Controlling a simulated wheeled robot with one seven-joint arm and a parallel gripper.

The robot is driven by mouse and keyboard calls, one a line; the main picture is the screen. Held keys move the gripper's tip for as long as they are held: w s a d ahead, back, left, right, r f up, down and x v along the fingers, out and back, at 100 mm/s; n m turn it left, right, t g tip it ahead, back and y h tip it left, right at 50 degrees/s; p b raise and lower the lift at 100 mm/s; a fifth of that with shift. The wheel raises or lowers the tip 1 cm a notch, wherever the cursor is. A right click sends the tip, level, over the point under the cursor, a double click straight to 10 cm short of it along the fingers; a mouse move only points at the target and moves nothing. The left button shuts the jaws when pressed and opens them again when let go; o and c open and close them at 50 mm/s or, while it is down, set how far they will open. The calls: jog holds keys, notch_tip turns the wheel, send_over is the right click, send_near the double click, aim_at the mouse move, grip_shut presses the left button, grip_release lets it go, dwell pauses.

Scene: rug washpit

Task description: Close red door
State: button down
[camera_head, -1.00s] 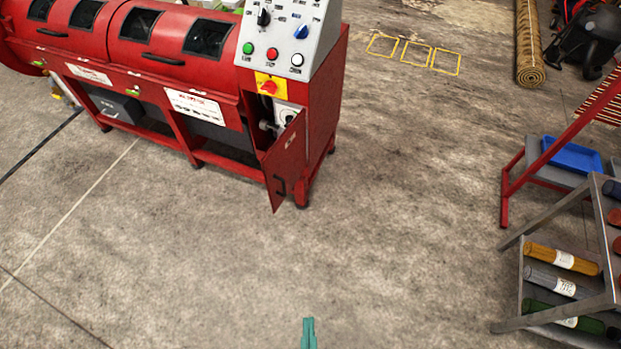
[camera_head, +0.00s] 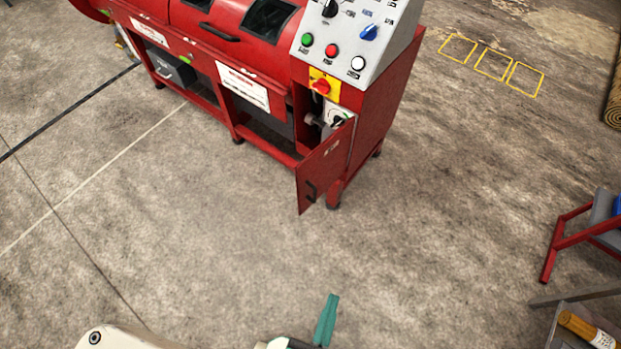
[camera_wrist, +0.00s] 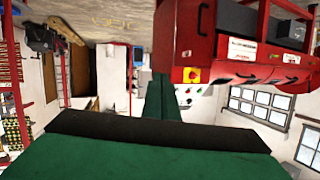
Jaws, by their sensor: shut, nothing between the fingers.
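The red door (camera_head: 322,170) is a small panel with a black handle low on the end of the red machine (camera_head: 385,110). It stands open, swung outward, and part of a switch and fittings shows in the compartment behind it. My gripper (camera_head: 328,312), with teal fingers, is shut and empty at the bottom of the head view, well apart from the door. In the wrist view the fingers (camera_wrist: 161,98) are together, and the red machine (camera_wrist: 180,40) appears upside down beyond them.
Above the door is a control panel (camera_head: 362,38) with coloured buttons and a red-and-yellow switch (camera_head: 322,85). A red stand (camera_head: 570,235) and a rack with a bottle (camera_head: 590,330) are at the right. The concrete floor before the machine is clear.

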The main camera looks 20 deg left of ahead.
jog(key=w+d+f+m+g, duration=0.15)
jog(key=f+m, duration=0.25)
jog(key=f, duration=0.5)
jog(key=w+f+m+g, duration=0.3)
jog(key=f+m, duration=0.1)
jog(key=f, duration=0.5)
jog(key=m+g+y, duration=0.3)
jog(key=m+y, duration=1.1)
jog(key=y, duration=0.3)
send_near(299, 183)
jog(key=shift+t, duration=0.25)
jog(key=x, duration=0.6)
jog(key=shift+a, duration=0.2)
jog(key=shift+a+h, duration=0.1)
jog(key=shift+h, duration=0.2)
